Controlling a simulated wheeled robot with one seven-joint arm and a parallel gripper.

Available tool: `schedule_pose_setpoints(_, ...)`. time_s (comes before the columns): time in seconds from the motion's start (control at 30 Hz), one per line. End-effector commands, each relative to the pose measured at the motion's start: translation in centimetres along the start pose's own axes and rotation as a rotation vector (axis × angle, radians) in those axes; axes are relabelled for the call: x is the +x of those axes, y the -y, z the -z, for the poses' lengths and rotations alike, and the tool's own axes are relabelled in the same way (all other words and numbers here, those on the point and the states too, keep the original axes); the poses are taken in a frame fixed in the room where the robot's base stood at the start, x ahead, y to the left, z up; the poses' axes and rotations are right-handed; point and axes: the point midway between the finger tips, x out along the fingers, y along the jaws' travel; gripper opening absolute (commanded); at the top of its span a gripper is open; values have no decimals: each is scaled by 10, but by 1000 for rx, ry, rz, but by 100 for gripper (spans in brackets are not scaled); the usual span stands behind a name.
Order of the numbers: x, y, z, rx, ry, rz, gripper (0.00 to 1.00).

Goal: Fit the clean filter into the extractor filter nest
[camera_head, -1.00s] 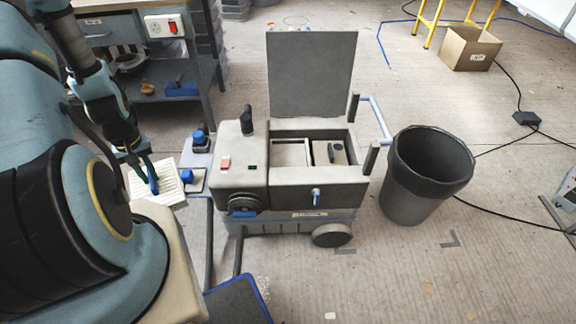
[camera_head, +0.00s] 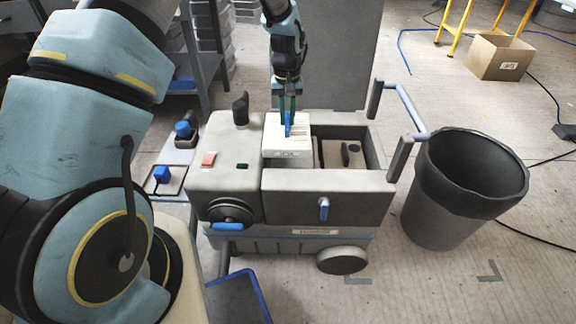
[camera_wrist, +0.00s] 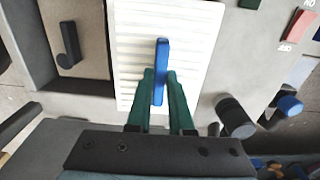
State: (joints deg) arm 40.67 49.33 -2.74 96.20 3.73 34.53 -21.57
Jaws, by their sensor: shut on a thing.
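The clean filter (camera_head: 287,150) is a white pleated block with a blue handle (camera_wrist: 161,72) on top. My gripper (camera_head: 288,122) is shut on the blue handle, its green fingers (camera_wrist: 160,98) on both sides of it. The filter is over the left part of the open grey extractor (camera_head: 330,205), where the nest is. It covers that nest, and its top stands above the box rim. I cannot tell whether its underside touches the nest. The right compartment (camera_head: 342,154) shows a beige part with a dark handle. The lid (camera_head: 338,50) stands open behind.
A dark bin (camera_head: 470,190) stands close to the right of the extractor, next to its blue push handle (camera_head: 408,108). A cardboard box (camera_head: 499,57) stands at the back right. Blue-capped items (camera_head: 185,130) are on a shelf to the left. The floor in front is mostly clear.

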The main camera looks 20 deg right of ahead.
Motion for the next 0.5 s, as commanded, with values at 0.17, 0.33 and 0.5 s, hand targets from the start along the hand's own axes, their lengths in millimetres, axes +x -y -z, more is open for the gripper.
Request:
schedule_pose_setpoints(0.17,12,-19,0,17,2,0,0)
schedule_pose_setpoints(0.33,43,-19,-1,18,3,1,0)
schedule_pose_setpoints(0.5,62,-19,0,18,1,0,0)
